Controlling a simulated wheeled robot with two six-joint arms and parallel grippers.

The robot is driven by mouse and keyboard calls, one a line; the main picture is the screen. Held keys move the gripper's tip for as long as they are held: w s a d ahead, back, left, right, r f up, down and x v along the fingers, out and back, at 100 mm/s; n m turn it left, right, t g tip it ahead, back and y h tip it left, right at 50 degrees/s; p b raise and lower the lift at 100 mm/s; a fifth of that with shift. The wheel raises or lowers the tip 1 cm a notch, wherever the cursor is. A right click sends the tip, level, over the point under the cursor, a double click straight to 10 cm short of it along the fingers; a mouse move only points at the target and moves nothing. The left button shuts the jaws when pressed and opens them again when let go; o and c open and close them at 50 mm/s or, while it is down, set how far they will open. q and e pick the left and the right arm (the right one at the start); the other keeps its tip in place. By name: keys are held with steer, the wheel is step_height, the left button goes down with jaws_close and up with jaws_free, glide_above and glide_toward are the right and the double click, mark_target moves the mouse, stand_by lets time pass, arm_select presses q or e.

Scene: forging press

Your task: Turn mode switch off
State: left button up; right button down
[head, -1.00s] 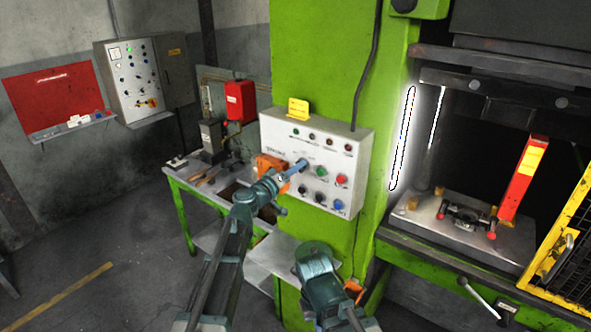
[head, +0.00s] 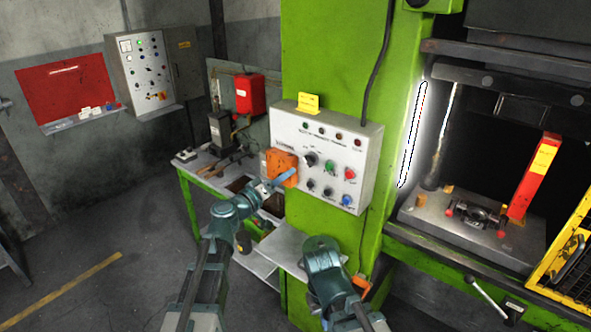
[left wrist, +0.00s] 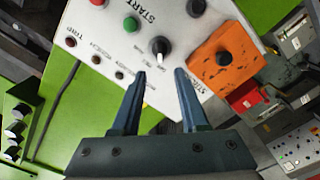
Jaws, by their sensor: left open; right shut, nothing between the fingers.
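The mode switch, a black rotary knob (left wrist: 159,46) with a white pointer mark, sits on the white control panel (left wrist: 107,18). In the left wrist view its pointer faces the lower edge of the picture. In the head view the knob (head: 311,159) is uncovered, right of the orange box (head: 281,163). My left gripper (head: 291,175) is open and empty, just below and left of the knob in the head view. In the left wrist view its fingertips (left wrist: 160,71) are spread with the knob beyond the gap, apart from it. My right gripper's fingers cannot be seen; only that arm shows.
Close around the knob are a green button (head: 330,167), a red button (head: 350,174) and more knobs. The orange box (left wrist: 228,58) with a black button juts out beside it. My right arm stands below the panel near a pale shelf (head: 282,246).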

arm_select(q)
steer(key=shift+v, duration=1.95)
steer(key=s+d+f+m+g+y, duration=0.2)
steer(key=s+d+f+m+g, duration=0.15)
steer(key=s+f+g, duration=0.8)
steer(key=s+a+f+n+g+y, duration=0.2)
steer(key=s+a+f+y, duration=0.6)
steer(key=s+a+f, duration=0.3)
steer(key=s+d+f+m+y+b, duration=0.1)
steer(key=s+d+f+m+b, duration=0.1)
steer(key=d+f+b, duration=0.3)
steer(key=s+d+f+m+g+b, duration=0.1)
steer(key=d+f+b, duration=0.4)
steer(key=f+b, duration=0.5)
steer(key=s+m, duration=0.1)
steer(key=s, duration=0.1)
steer(key=shift+s+y+b, duration=0.35)
steer(key=shift+y+b, duration=0.05)
